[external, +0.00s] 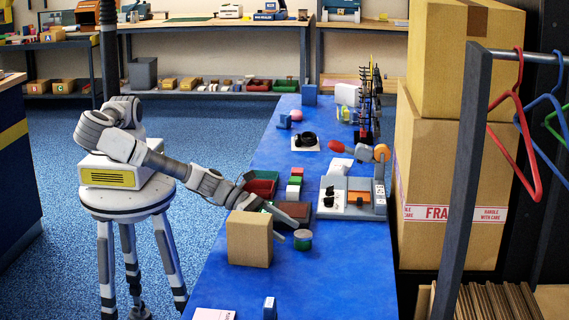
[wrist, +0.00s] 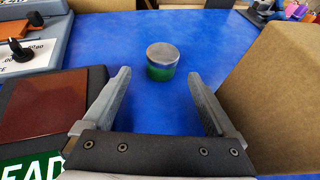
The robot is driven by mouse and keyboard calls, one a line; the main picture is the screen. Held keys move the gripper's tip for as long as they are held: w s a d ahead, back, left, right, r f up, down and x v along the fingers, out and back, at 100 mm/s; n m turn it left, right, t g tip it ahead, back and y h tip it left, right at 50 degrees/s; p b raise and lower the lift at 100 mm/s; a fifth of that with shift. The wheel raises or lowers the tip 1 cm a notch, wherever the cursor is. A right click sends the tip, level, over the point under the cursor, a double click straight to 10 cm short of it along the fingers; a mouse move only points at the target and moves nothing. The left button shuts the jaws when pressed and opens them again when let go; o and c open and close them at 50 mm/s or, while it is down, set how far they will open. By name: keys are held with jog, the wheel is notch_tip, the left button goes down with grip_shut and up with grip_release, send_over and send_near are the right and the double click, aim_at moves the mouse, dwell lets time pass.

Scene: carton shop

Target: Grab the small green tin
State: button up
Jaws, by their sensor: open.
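The small green tin (wrist: 162,66) stands upright on the blue tabletop, a short cylinder with green sides and a grey lid. In the wrist view it lies ahead of my gripper (wrist: 158,98), roughly centred between the fingers and beyond their tips. My gripper is open and empty, with a finger on either side of bare blue table. In the external view the tin (external: 303,239) stands just right of the cardboard box, and my gripper (external: 278,222) reaches low over the table on its left, apart from it.
A cardboard box (wrist: 283,90) stands close on the right of my gripper in the wrist view. A dark box with a brown top (wrist: 48,107) is close on the left. A grey device with a black knob (wrist: 30,45) lies beyond it. Blue table around the tin is clear.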

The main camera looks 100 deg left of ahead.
aim_at(297, 238)
jog(key=shift+b+x, duration=0.45)
jog(key=shift+x, duration=1.8)
jog(key=shift+d, duration=0.1)
grip_shut()
